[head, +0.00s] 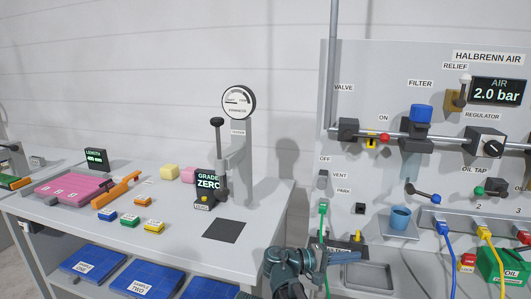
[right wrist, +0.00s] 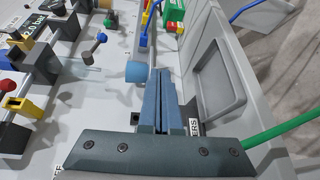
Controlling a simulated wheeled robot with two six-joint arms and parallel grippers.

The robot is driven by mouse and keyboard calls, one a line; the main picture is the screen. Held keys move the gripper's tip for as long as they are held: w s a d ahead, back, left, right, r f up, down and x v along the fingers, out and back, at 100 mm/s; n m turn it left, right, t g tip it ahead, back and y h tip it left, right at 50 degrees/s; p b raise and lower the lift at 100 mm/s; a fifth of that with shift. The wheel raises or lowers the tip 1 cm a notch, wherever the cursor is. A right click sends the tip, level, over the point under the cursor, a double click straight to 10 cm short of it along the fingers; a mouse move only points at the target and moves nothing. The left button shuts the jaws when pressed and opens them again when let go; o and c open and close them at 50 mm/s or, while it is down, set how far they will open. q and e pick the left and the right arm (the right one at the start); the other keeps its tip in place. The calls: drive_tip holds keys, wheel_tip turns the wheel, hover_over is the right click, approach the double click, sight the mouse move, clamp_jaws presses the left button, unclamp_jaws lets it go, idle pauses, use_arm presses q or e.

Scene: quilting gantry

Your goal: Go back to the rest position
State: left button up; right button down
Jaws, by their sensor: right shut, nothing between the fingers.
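My right gripper (head: 350,256) is at the bottom middle of the head view, in front of the lower left part of the air panel. Its fingers point to the right. In the right wrist view the blue fingers (right wrist: 160,75) lie together, shut, with nothing between them. They appear close to the blue cup (right wrist: 137,71) and the shallow grey tray (right wrist: 222,72), but I cannot tell the exact gap. In the head view the gripper partly covers a dark labelled block on the ledge. My left gripper is not in view.
The air panel (head: 440,75) stands right, with a valve pipe (head: 365,137), blue cup (head: 400,217), green hose (head: 322,225) and several coloured plugs. The workbench (head: 180,240) at left holds a gauge stand (head: 237,150), pink tray (head: 70,187) and small blocks. Blue bins sit below.

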drive_tip(key=s+a+f+m+g+y, duration=0.1)
drive_tip(key=s+f+y, duration=0.45)
drive_tip(key=f, duration=0.35)
drive_tip(key=s+a+f+m+g+y, duration=0.1)
drive_tip(key=s+f+g+y, duration=0.1)
drive_tip(key=s+f+y, duration=0.45)
drive_tip(key=s+a+f+n+y, duration=0.1)
drive_tip(key=s+a+f+y, duration=0.15)
drive_tip(key=a, duration=0.55)
drive_tip(key=s+a+f+n+y, duration=0.15)
drive_tip(key=s+a, duration=0.25)
drive_tip(key=a, duration=0.4)
wheel_tip(320, 180, up, 13)
drive_tip(key=p, duration=1.3)
drive_tip(key=shift+r+h, duration=0.15)
drive_tip(key=shift+h, duration=0.25)
drive_tip(key=shift+s, duration=0.1)
